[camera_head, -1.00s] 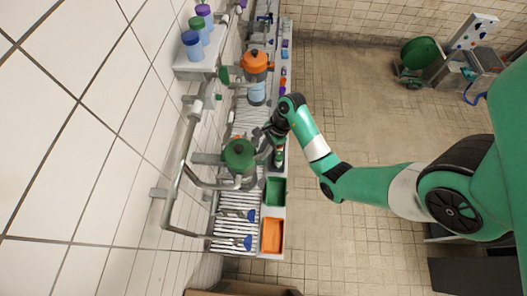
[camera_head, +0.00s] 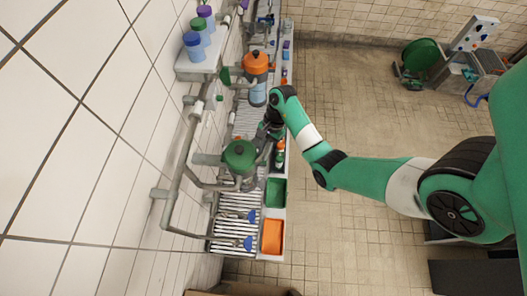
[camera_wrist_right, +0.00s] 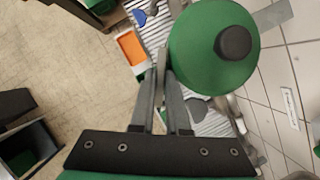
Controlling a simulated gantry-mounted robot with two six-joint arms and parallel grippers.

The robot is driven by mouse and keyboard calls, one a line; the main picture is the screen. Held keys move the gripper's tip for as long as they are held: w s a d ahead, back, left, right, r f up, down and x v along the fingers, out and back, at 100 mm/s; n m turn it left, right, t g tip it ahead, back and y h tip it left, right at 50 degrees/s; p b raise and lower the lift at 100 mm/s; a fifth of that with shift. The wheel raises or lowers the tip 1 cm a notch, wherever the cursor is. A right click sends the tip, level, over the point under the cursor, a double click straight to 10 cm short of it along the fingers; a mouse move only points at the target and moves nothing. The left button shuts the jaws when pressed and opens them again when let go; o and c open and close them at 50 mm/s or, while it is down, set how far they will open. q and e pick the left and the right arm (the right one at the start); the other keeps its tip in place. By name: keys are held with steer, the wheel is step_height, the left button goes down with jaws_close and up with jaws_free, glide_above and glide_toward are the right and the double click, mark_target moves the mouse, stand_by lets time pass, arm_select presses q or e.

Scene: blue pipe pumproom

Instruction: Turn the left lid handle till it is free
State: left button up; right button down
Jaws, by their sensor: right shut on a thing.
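A vessel with a round green lid (camera_head: 239,156) stands on the slatted counter beside the wall pipes. In the right wrist view the green lid (camera_wrist_right: 190,55), with a dark knob, fills the upper right. My right gripper (camera_head: 260,143) is at the floor side of this lid. In the wrist view my right gripper (camera_wrist_right: 165,78) is shut on a thin grey lid handle (camera_wrist_right: 161,66) at the lid's left edge; its fingers hide part of it. A second vessel with an orange lid (camera_head: 256,62) stands farther up the counter. My left gripper is out of view.
A green bin (camera_head: 275,192) and an orange bin (camera_head: 272,237) sit at the counter's edge. A grey pipe (camera_head: 174,190) runs along the tiled wall. Blue and green jars (camera_head: 193,45) stand on a wall shelf.

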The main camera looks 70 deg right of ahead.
steer(key=c, duration=0.9)
jaws_free()
